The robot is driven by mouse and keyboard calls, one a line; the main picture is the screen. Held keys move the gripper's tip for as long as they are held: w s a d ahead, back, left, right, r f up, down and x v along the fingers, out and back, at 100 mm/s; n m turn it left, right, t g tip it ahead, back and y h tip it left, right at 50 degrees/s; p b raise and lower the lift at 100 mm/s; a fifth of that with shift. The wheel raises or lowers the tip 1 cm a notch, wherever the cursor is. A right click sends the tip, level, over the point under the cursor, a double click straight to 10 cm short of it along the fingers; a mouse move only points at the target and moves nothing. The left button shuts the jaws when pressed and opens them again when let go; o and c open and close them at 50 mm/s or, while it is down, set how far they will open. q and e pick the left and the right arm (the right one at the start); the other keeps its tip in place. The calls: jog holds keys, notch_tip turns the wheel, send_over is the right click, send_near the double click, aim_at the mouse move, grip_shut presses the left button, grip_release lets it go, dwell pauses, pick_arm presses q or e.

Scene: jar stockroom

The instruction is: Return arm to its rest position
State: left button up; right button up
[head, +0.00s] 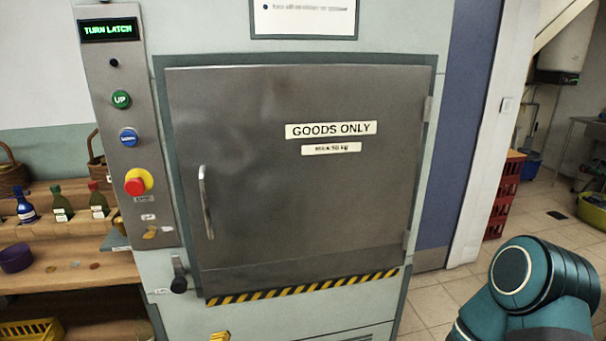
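Part of my own arm, a teal and dark link, shows at the lower right of the head view; no gripper shows with it. Neither of my grippers is in view. In front of me stands a goods lift with a closed grey metal door (300,215) labelled GOODS ONLY. Its upright handle (206,202) is on the door's left side. A small black-knobbed latch lever (179,278) sits left of the door's lower corner. The display (108,30) reads TURN LATCH in green.
The control panel has a green UP button (121,99), a blue button (128,137) and a red stop button (136,186). A wooden shelf (75,272) with bottles and baskets stands at left. Red crates (505,195) stand at right, with open tiled floor (440,290) before them.

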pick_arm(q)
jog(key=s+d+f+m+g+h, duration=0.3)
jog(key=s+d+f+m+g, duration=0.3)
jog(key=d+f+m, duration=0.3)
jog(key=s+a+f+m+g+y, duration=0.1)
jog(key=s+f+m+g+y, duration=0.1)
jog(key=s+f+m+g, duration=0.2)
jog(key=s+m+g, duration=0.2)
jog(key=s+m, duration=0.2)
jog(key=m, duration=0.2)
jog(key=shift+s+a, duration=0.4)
